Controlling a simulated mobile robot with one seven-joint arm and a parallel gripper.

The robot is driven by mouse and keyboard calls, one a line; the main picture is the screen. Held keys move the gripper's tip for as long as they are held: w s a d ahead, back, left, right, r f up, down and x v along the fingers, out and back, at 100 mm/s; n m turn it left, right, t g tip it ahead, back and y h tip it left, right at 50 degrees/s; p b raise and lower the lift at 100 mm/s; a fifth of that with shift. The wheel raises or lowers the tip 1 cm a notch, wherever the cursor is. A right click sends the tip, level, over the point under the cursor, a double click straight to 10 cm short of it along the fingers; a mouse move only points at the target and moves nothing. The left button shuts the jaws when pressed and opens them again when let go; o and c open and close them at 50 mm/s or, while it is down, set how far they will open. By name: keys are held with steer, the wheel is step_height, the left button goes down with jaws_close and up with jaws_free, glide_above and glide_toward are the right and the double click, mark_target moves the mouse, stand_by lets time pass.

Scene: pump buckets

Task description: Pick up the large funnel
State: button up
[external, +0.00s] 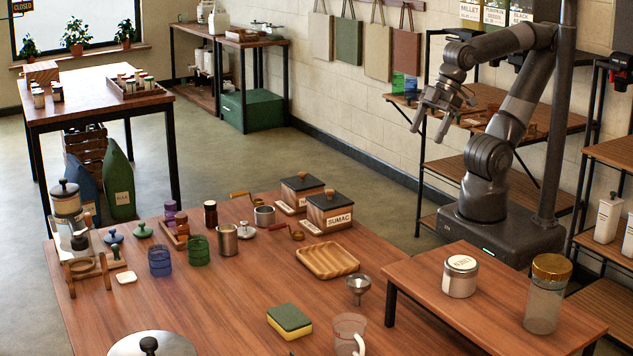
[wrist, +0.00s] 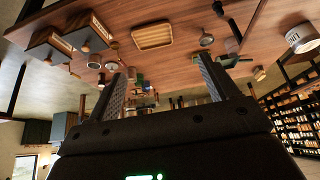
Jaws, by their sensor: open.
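A silver metal funnel (external: 359,289) stands on the large wooden table, to the right of and in front of the grooved wooden tray. It is the only funnel I can make out clearly; whether it is the large one I cannot tell. What looks like the same funnel shows small in the wrist view (wrist: 206,40), near the right finger. My gripper (external: 429,126) is up in the air behind the table, beside the wall shelf, well away from the funnel. Its two fingers are apart with nothing held between them, as the wrist view also shows (wrist: 158,76).
The wooden tray (external: 327,261), a clear pitcher (external: 349,333), a sponge (external: 289,321) and a spice box marked SUMAC (external: 330,212) surround the funnel. A side table (external: 480,297) with a canister (external: 460,277) and a jar (external: 546,300) stands to the right. Bare tabletop lies left of the sponge.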

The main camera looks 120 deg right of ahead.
steer(key=shift+w, duration=0.1)
steer(key=m+g, duration=0.4)
steer(key=g, duration=0.2)
glide_above(359, 280)
steer(key=f, duration=1.7)
steer(key=shift+s+a+f, duration=0.2)
steer(key=shift+s+a, duration=0.05)
steer(key=shift+s, duration=0.05)
step_height(359, 280, down, 5)
steer(key=shift+f, duration=0.15)
steer(key=shift+w+d+f, duration=0.1)
steer(key=shift+w+f, duration=0.1)
steer(key=shift+f, duration=1.2)
steer(key=shift+w+d+f, duration=0.1)
steer(key=shift+w+f, duration=0.05)
steer(key=shift+f, duration=1.2)
